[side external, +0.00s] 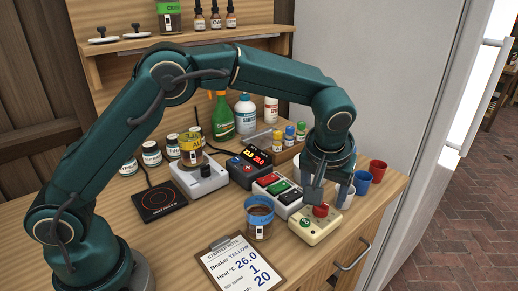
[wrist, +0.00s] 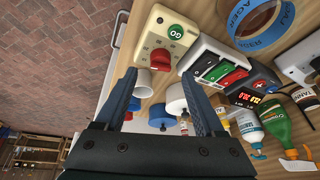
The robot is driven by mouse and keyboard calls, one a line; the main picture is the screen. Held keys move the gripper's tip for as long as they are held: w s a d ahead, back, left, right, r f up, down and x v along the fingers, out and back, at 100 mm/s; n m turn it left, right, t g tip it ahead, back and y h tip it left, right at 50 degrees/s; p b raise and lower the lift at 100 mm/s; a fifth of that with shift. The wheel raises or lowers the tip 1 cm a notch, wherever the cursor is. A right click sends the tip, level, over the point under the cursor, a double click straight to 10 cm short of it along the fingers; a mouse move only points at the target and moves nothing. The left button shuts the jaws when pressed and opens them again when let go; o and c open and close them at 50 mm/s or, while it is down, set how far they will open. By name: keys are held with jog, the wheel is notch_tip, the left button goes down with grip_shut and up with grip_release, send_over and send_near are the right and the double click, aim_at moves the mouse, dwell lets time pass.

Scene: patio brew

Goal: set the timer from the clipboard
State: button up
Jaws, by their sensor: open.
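The timer is a cream box (side external: 302,231) with a red knob (side external: 321,211) and a green GO button, near the counter's front right. The wrist view shows the timer (wrist: 150,32) at the top, with its red knob (wrist: 160,60) between and just beyond my fingertips. My gripper (side external: 314,196) is open and empty, pointing down over the knob; I cannot tell if it touches. It also shows in the wrist view (wrist: 158,76). The clipboard (side external: 215,243) lies at the front, reading beaker YELLOW, heat 26.0, stir speed 1, and 20 on a partly cut-off last line.
A box with red, green and black switches (side external: 289,204) stands beside the timer. A blue-banded beaker (side external: 259,222) stands between clipboard and timer. Red and blue cups (side external: 362,183) stand to the right. A display unit (side external: 235,174), a yellow-banded beaker (side external: 191,158) and bottles (side external: 241,116) are behind.

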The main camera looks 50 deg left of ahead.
aim_at(320, 209)
jog(key=shift+x, duration=2.45)
grip_shut()
jog(key=shift+s, duration=0.1)
